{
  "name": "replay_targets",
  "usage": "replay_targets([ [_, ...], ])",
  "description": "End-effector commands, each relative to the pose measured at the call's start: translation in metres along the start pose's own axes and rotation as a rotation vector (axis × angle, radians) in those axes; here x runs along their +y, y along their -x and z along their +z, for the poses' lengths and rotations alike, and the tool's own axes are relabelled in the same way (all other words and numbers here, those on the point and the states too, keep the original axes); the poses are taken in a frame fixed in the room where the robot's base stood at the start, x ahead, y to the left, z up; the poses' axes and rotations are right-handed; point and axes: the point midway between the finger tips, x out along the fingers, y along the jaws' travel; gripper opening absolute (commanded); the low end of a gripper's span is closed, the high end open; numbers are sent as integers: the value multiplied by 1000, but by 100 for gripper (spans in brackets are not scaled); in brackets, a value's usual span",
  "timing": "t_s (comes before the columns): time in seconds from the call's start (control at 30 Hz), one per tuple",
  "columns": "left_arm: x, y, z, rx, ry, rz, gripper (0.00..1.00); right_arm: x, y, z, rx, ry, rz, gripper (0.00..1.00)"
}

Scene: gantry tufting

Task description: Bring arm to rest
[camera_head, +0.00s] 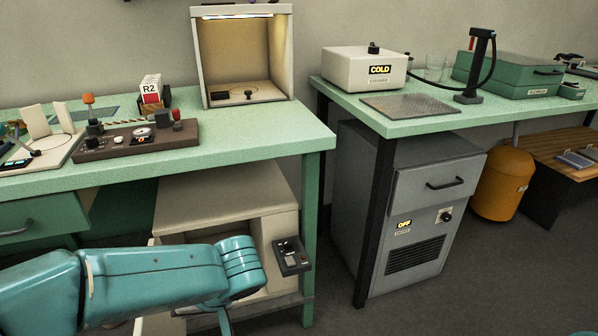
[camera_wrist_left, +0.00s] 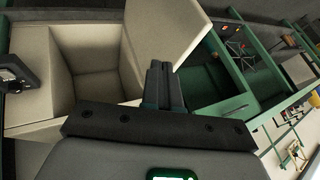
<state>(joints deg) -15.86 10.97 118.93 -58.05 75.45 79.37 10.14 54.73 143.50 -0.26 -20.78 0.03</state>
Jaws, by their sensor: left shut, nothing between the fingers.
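My left arm comes in from the lower left of the head view as a teal link, in front of the beige cabinet (camera_head: 222,194) under the green bench. The left gripper (camera_wrist_left: 160,66) shows in the wrist view. Its dark fingers are together with nothing between them, in front of the cabinet's beige panel (camera_wrist_left: 165,30). In the head view the fingers cannot be made out past the arm. My right gripper is not in view.
The left green bench (camera_head: 240,131) carries a control box (camera_head: 135,140) and a lit beige booth (camera_head: 199,60). A small dark switch box (camera_head: 291,257) is by the cabinet. A grey cabinet (camera_head: 438,228) stands under the right bench (camera_head: 420,121).

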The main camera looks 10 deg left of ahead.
Motion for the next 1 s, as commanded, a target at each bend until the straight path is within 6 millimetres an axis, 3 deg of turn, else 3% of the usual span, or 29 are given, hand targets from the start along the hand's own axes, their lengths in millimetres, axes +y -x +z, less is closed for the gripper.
replay_targets([
  [0.07,12,-10,12,-40,-54,25,0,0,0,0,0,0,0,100],
  [0.17,46,-36,48,-157,-199,118,0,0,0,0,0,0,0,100],
  [0.3,108,-79,136,-397,-422,377,0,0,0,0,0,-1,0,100],
  [0.4,145,-98,198,-520,-486,596,0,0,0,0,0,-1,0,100],
  [0.5,168,-112,238,-558,-475,752,0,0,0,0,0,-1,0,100],
  [0.67,184,-134,275,-530,-415,869,0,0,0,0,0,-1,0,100],
  [0.83,181,-164,302,-452,-368,871,0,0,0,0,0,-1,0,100],
  [0.9,169,-137,284,-434,-370,876,0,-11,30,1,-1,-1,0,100],
  [1.0,158,-115,272,-435,-371,876,0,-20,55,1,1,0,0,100],
])
